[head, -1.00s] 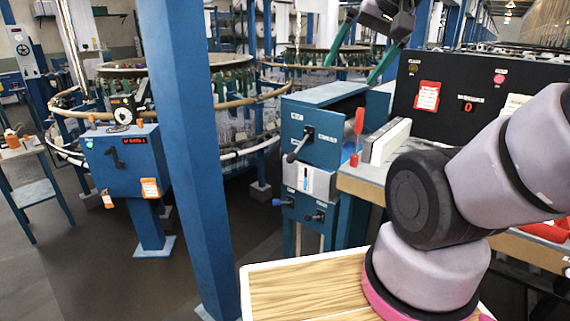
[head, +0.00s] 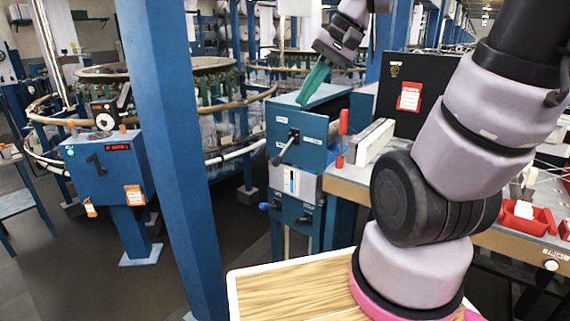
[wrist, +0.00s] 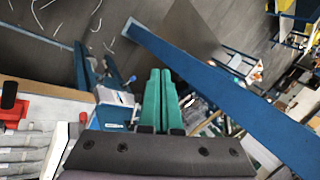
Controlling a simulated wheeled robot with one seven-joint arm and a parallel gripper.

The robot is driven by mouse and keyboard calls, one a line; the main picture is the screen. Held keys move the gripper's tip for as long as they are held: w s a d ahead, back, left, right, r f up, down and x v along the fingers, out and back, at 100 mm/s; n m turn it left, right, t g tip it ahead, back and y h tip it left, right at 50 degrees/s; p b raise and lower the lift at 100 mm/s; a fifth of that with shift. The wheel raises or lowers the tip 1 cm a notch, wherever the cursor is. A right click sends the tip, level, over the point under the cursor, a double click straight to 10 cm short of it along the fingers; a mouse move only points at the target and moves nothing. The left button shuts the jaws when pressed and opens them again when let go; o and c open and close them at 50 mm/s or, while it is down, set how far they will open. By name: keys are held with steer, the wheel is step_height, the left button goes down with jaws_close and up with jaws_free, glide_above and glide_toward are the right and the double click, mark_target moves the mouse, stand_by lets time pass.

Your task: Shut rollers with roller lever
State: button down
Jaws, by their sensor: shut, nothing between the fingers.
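A blue machine box (head: 300,140) stands in the middle of the head view. A lever with a dark grip (head: 284,149) sticks out of its front and slants down to the left. Below, a lighter panel and a lower blue part carry a blue knob (head: 264,206) and a dark knob (head: 304,218). The labels are too small to read, so I cannot tell which one is the roller lever. My gripper (head: 303,102) has green fingers, pressed together and empty, pointing down above the box top. The shut fingers also show in the wrist view (wrist: 160,72).
A red-handled lever (head: 343,122) stands on the workbench beside the box. A blue post (head: 185,160) rises left of the box, with a control box (head: 110,165) beyond it. A black panel (head: 415,95) and red bins (head: 525,215) are to the right.

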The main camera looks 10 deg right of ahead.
steer(key=w+a+f+m+t+y, duration=0.1)
steer(key=w+f+m+y, duration=0.1)
steer(key=w+f+y, duration=0.55)
steer(key=w+a+f+m+y, duration=0.15)
steer(key=w+f, duration=0.25)
steer(key=w, duration=0.6)
steer(key=m+t+h, duration=0.6)
steer(key=m+t, duration=0.4)
steer(key=t, duration=0.1)
glide_toward(283, 151)
steer(key=w+d+f, duration=0.1)
steer(key=d+f, duration=0.2)
steer(key=f, duration=0.3)
steer(key=shift+r, duration=0.2)
steer(key=r+x, duration=0.1)
steer(key=x, duration=0.9)
steer(key=shift+s+a+r, duration=0.25)
steer(key=shift+s+a, duration=0.35)
steer(key=shift+s, duration=0.1)
steer(key=shift+s+a+r, duration=0.2)
steer(key=shift+s+a, duration=0.4)
steer(key=shift+s, duration=0.1)
